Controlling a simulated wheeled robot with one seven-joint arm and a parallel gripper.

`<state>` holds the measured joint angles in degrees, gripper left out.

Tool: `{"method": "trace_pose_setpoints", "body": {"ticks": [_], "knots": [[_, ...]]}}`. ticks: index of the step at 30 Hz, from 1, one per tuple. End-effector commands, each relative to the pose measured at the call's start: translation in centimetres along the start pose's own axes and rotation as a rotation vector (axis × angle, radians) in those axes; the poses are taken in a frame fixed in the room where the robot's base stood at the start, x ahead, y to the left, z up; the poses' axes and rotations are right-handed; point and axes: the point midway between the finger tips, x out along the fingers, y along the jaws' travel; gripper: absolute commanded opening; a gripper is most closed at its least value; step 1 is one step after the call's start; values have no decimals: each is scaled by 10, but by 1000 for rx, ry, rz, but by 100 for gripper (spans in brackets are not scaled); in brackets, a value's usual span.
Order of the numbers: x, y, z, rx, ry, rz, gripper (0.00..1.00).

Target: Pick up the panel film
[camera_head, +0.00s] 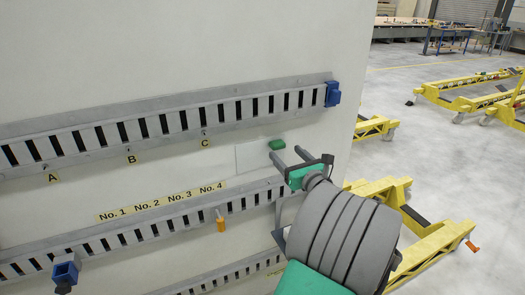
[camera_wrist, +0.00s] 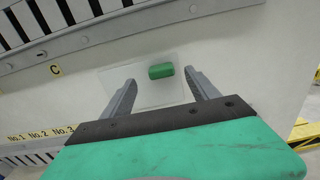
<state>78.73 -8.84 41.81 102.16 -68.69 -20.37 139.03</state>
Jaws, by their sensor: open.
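The panel film is a thin, pale, see-through sheet (camera_head: 252,157) lying flat against the white panel, right of the letter C. A green block (camera_head: 277,144) sits at its upper right edge. In the wrist view the film (camera_wrist: 137,88) lies beyond my fingers, with the green block (camera_wrist: 161,71) between and just past the fingertips. My gripper (camera_head: 285,160) is open, its two grey fingers pointing at the panel close to the block. In the wrist view my gripper (camera_wrist: 158,82) is empty, with a finger on each side of the block. Whether the fingertips touch the panel cannot be told.
The white panel (camera_head: 200,50) carries slotted grey rails (camera_head: 165,125) above and below the film. A blue clamp (camera_head: 332,94) caps the upper rail's right end, and an orange-handled tool (camera_head: 220,222) hangs lower. Yellow trolleys (camera_head: 430,240) stand right of the panel on open floor.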

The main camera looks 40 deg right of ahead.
Motion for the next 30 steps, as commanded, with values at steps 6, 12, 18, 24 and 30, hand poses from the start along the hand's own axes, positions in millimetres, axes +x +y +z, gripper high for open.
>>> {"method": "trace_pose_setpoints", "body": {"ticks": [6,12,18,24,30], "knots": [[36,0,-3,-1,3,4,69],[58,0,-5,-4,3,2,69],[58,2,-5,-5,3,4,67],[58,2,-5,-6,4,4,50],[58,2,-5,-6,4,4,34]]}}
